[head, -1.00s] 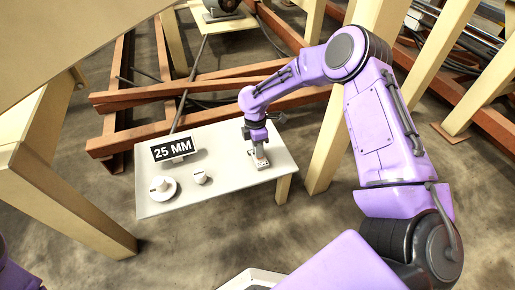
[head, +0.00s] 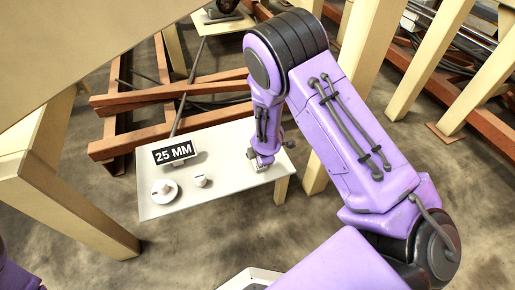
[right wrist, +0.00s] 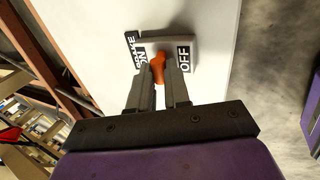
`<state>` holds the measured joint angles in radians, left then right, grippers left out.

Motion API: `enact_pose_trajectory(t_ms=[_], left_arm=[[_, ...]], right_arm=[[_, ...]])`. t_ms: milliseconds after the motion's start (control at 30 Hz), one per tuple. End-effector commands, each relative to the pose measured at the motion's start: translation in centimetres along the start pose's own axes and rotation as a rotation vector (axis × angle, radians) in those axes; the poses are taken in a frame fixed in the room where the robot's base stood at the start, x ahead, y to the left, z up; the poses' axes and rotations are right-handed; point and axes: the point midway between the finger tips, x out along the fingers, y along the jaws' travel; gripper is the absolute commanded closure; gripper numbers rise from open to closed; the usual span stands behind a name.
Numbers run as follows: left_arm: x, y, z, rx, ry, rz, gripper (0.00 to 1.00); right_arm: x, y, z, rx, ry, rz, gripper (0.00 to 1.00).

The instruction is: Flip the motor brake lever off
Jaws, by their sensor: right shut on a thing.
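The brake switch is a grey plate (right wrist: 185,41) on the white panel (right wrist: 90,20), with an "ON" label on the left and an "OFF" label (right wrist: 184,59) on the right in the right wrist view. Its orange lever (right wrist: 157,68) stands between the labels, nearer the ON side. My right gripper (right wrist: 160,76) is shut on the lever, one finger on each side; the fingers hide its lower part. In the head view my right gripper (head: 262,158) is at the right end of the panel and mostly covers the switch. My left gripper is out of view.
A "25 MM" display (head: 173,152) stands on the panel's left half. A large round knob (head: 164,190) and a small knob (head: 201,181) sit in front of it. Cream posts (head: 68,205) and rusty beams (head: 170,92) surround the panel.

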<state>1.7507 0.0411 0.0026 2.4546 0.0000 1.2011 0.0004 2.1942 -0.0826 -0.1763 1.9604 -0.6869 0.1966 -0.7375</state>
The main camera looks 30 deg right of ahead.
Motion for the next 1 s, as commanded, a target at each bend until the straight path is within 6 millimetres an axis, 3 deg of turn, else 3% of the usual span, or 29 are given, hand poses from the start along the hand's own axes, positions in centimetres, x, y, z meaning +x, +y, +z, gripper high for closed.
enact_pose_trajectory(t_ms=[33, 300, 867, 900, 967, 1000], left_arm=[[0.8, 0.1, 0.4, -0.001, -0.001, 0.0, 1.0], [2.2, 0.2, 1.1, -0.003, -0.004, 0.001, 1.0], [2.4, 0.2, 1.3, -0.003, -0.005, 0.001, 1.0], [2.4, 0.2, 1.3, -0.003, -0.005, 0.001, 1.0], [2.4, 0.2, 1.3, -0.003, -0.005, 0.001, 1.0], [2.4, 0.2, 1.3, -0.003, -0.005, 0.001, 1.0]], right_arm=[[0.5, -0.4, 0.0, -0.008, -0.005, 0.027, 1.0], [0.3, -0.7, 0.0, 0.0, -0.001, 0.14, 1.0], [0.1, -0.7, -0.1, 0.004, 0.002, 0.173, 1.0], [0.1, -0.7, -0.1, 0.004, 0.002, 0.173, 0.77], [0.1, -0.8, -0.1, 0.004, 0.002, 0.173, 0.58], [0.1, -0.8, -0.1, 0.004, 0.002, 0.172, 0.58]])
